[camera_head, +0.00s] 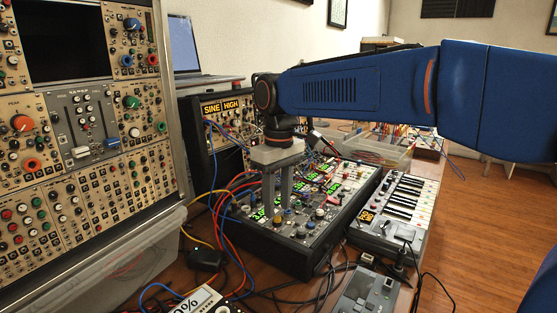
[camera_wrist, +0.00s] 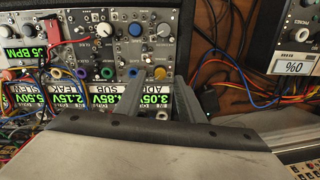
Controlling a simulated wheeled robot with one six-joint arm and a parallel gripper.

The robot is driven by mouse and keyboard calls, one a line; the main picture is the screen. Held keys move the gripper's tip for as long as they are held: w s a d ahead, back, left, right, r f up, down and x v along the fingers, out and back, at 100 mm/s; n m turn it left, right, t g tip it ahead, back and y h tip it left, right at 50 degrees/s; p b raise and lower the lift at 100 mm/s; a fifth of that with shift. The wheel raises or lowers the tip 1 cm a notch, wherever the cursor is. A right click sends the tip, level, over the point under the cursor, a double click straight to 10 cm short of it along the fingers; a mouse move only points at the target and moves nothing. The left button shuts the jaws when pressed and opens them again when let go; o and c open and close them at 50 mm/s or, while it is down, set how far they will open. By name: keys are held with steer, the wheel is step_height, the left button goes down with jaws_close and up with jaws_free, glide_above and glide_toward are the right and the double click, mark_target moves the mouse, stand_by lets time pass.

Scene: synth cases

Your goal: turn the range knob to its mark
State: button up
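The range knob's label and mark are too small to read, so I cannot tell which knob it is. My gripper (camera_head: 277,212) points down at the near end of a black synth case (camera_head: 285,255) full of modules. It is open, with a gap between its two grey fingers in the wrist view (camera_wrist: 158,84). A yellow knob (camera_wrist: 160,73) shows between the fingertips, also in the head view (camera_head: 277,220). I cannot tell whether the fingers touch it.
A tall module rack (camera_head: 85,130) stands at the left. Patch cables (camera_head: 232,230) loop beside the case. A small keyboard (camera_head: 400,205) lies to its right. A box with a percent display (camera_head: 190,303) is in front. Green displays (camera_wrist: 105,98) line the case.

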mark_target(279, 217)
step_height(279, 217, up, 14)
steer(key=shift+w+d+r, duration=0.15)
steer(key=shift+r, duration=0.1)
stand_by(0.5)
